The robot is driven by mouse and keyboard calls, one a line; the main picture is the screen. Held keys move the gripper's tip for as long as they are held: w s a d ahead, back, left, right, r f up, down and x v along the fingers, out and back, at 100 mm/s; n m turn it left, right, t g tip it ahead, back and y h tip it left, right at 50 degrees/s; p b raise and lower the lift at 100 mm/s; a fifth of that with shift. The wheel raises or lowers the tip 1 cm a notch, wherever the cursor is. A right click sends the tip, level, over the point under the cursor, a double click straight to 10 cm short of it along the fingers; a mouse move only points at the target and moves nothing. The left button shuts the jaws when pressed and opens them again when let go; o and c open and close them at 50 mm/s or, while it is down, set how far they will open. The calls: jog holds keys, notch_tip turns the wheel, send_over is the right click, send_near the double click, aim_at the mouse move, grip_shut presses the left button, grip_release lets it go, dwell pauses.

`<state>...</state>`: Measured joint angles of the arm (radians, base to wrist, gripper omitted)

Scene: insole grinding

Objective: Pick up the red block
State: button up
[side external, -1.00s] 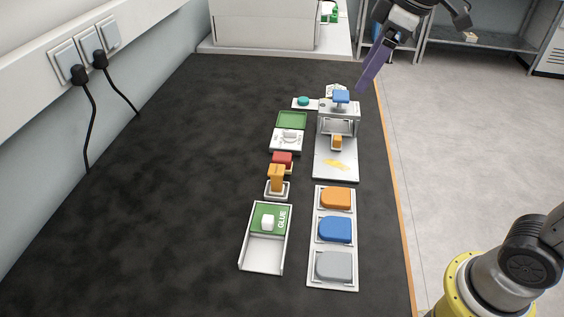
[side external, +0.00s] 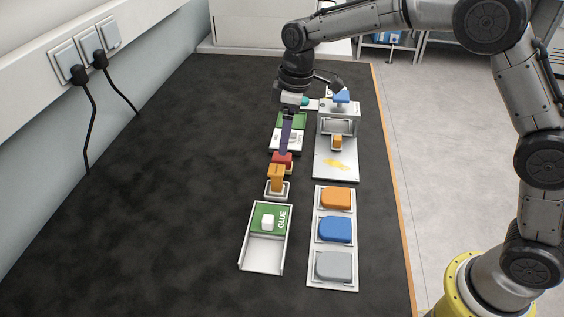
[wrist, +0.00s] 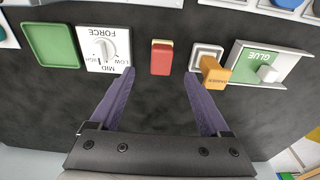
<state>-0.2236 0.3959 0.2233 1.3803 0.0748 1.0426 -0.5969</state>
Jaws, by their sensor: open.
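The red block (side external: 281,158) stands on the dark table between the white force dial panel and the orange-handled stamp in the side view. In the wrist view the red block (wrist: 161,60) sits just beyond the fingertips, roughly centred between them. My gripper (wrist: 158,75) is open, with one purple finger on each side and nothing between them. In the side view my gripper (side external: 286,150) is above and near the red block, and its fingers overlap the dial panel. I cannot tell the exact gap to the block.
The force dial panel (wrist: 103,48) and green pad (wrist: 50,44) lie left of the block in the wrist view. The orange-handled stamp (wrist: 213,71) and glue tray (wrist: 252,66) lie right. A white press (side external: 334,160) stands beside them. The table's left side (side external: 150,200) is clear.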

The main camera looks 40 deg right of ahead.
aim_at(282, 157)
jog(key=f, duration=0.7)
jog(key=shift+w+a+f, duration=0.1)
jog(key=shift+w+a, duration=0.15)
jog(key=shift+a, duration=0.15)
grip_shut()
